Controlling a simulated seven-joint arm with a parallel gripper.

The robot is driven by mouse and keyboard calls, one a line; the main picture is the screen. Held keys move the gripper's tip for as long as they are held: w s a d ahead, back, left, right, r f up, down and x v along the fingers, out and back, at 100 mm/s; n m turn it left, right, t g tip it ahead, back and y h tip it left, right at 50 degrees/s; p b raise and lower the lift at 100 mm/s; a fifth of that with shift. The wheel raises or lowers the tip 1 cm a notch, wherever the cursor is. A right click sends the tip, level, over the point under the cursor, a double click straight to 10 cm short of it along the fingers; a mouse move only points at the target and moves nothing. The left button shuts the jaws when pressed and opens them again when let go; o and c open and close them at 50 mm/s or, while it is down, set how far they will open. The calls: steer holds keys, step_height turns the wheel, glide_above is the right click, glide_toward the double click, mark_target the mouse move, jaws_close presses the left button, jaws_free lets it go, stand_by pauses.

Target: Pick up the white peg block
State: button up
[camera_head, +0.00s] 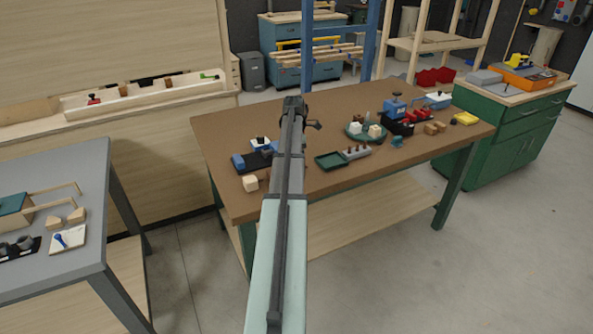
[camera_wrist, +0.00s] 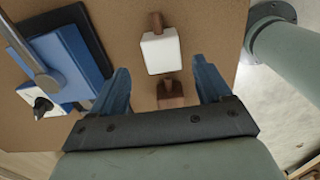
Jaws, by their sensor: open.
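The white peg block (camera_wrist: 161,51) is a small white block with a brown wooden peg at its upper edge, lying on the brown table top. In the wrist view it is just beyond my open gripper (camera_wrist: 159,66), roughly centred between the two blue fingers, and does not appear to be held. A brown block (camera_wrist: 170,94) with a peg lies nearer, between the fingers. In the head view a pale block (camera_head: 250,183) at the table's near left edge looks like the same white block. My gripper cannot be made out in the head view.
A blue device (camera_wrist: 68,62) on a black base stands left of the white block in the wrist view. A green tray (camera_head: 330,161), a round green plate (camera_head: 352,136) with white blocks, and red and blue parts occupy the right of the table (camera_head: 222,128). The table's back left is clear.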

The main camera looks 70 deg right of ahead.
steer(key=f, duration=0.4)
steer(key=shift+s+f, duration=0.3)
steer(key=shift+f, duration=0.1)
steer(key=shift+c, duration=0.2)
steer(key=c, duration=1)
steer(key=shift+r, duration=0.15)
